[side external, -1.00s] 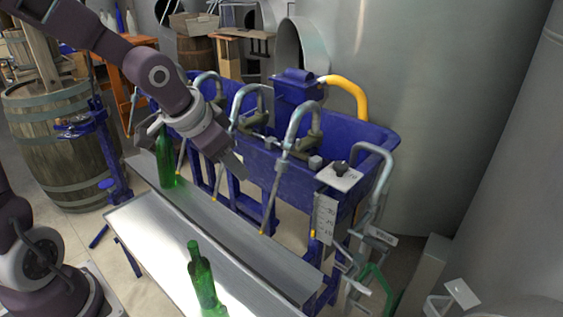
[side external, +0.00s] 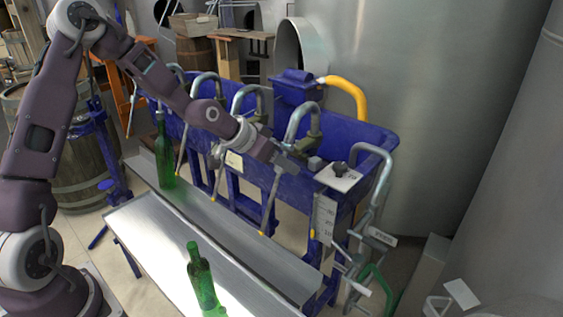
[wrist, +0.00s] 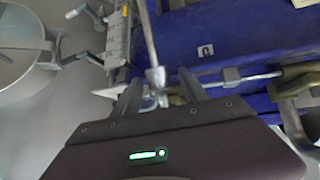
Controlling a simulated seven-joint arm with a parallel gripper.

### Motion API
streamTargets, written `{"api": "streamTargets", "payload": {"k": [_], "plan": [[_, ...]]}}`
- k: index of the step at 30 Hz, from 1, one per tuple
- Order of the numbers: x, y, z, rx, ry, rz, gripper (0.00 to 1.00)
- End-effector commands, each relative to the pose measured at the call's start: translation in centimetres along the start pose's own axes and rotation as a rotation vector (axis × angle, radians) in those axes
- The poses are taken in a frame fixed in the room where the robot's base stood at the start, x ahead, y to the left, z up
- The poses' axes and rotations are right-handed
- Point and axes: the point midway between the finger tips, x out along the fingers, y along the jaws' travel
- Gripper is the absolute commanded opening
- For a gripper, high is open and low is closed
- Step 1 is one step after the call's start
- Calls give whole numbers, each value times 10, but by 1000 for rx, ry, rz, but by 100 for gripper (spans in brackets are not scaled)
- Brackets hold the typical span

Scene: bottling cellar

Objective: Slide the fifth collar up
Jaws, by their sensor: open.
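The blue filler trough (side external: 345,137) carries a row of grey curved spouts with thin tubes ending in yellow tips. My gripper (side external: 287,164) is at the tube (side external: 272,200) of the spout nearest the trough's right end. In the wrist view my gripper (wrist: 160,80) is open, one finger on each side of a tube (wrist: 149,35) with a small metal collar (wrist: 155,76). The collar lies between the fingertips; contact is not clear. In the side view my gripper hides this collar. I cannot tell from the frames which collar counts as the fifth.
A green bottle (side external: 164,155) stands on the metal shelf below the spouts; another (side external: 200,278) stands nearer the front. A scale plate (side external: 324,220) and a bent grey pipe (side external: 383,180) are at the trough's right end. A horizontal rod (wrist: 255,78) runs close to the right finger.

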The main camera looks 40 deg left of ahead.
Motion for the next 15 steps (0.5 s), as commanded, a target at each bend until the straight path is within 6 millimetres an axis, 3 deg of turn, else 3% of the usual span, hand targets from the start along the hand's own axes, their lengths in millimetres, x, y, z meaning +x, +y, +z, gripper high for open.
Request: {"api": "streamTargets", "payload": {"k": [1,9,15], "plan": [[0,0,0,0,0,0,51],[0,0,0,0,-1,0,0],[0,0,0,0,-1,0,0]]}}
